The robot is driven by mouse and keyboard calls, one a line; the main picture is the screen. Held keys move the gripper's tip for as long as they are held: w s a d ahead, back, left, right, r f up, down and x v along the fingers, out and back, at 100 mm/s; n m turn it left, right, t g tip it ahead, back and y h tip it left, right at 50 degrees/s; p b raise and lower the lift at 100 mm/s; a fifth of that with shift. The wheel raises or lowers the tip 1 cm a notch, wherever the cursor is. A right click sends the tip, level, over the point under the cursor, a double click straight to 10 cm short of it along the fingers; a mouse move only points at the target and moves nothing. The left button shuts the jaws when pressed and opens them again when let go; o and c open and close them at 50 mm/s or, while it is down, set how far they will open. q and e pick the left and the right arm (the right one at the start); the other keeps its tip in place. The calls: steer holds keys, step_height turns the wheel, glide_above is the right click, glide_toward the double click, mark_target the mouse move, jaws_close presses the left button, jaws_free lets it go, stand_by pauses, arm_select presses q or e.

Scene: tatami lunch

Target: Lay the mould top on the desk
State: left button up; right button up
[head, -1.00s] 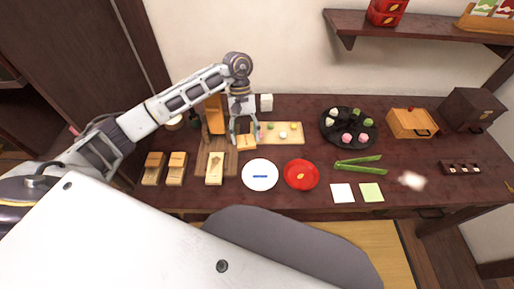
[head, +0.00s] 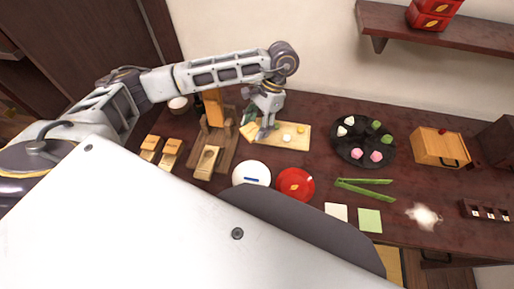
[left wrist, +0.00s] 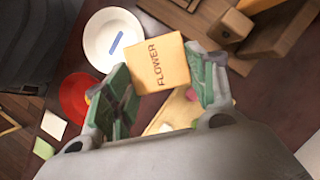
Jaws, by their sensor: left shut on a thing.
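The mould top (left wrist: 160,62) is a light wooden block marked FLOWER, held between the fingers of my left gripper (left wrist: 158,90) in the left wrist view. In the head view my left gripper (head: 266,133) is over the left part of the pale board, with the mould top (head: 249,130) showing at its left side. I cannot tell the gap under the block. The desk (head: 310,150) is dark reddish wood. A light mould piece (head: 206,162) lies in front of the brown wooden stand (head: 214,145). My right gripper is not in view.
The pale board (head: 297,143) carries small sweets. A white plate (head: 252,172), red plate (head: 296,184), green tongs (head: 365,188) and black tray (head: 362,140) stand nearby. Bare desk shows between the board and black tray.

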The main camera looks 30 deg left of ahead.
arm_select(q)
steer(key=shift+w+m, duration=0.15)
steer(key=shift+m, duration=0.25)
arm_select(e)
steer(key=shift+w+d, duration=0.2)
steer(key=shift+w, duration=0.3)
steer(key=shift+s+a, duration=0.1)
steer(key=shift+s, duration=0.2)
arm_select(q)
steer(key=shift+f, duration=0.7)
steer(key=shift+f+b, duration=0.45)
steer(key=shift+f, duration=1.65)
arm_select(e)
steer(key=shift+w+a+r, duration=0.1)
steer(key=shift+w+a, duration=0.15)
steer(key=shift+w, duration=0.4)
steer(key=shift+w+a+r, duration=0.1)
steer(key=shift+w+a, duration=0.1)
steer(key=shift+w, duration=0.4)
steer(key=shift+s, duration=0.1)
